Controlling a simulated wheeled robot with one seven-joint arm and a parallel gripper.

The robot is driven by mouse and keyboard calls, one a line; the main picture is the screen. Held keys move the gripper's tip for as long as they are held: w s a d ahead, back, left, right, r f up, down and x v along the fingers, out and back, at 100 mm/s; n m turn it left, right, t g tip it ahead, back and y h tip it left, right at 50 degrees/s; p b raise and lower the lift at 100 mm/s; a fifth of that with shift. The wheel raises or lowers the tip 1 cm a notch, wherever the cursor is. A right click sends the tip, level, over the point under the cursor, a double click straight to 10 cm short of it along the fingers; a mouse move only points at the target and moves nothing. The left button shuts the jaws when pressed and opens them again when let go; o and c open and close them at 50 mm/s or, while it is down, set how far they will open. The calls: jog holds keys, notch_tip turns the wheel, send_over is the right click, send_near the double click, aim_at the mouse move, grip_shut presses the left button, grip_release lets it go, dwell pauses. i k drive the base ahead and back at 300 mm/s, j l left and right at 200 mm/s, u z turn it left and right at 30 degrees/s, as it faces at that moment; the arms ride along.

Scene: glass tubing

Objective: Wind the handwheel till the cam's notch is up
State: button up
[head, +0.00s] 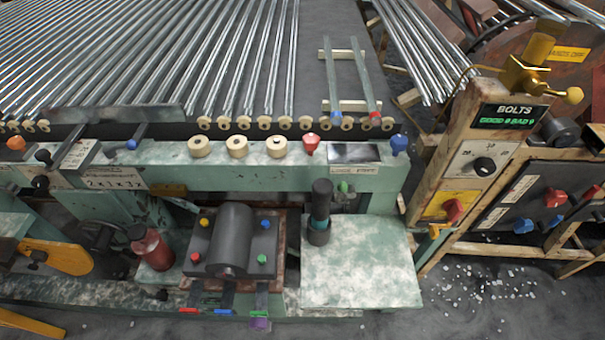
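A dark round wheel (100,237), which looks like the handwheel, sits low on the left of the green machine, partly in shadow. An orange-yellow plate (58,257) with a rounded end is to its left; it may be the cam, but I cannot make out a notch or which way one faces. A dark knob (37,257) sits on that plate. My gripper is not in view.
A red cylinder (150,247) stands right of the wheel. A dark block with a grey drum (229,240) and coloured knobs is at centre. The pale green tabletop (365,275) is mostly bare. Glass tubes (150,55) fill the back. A wooden-framed panel (490,165) stands right.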

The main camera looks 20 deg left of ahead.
aim_at(103, 241)
jog(key=u, duration=1.8)
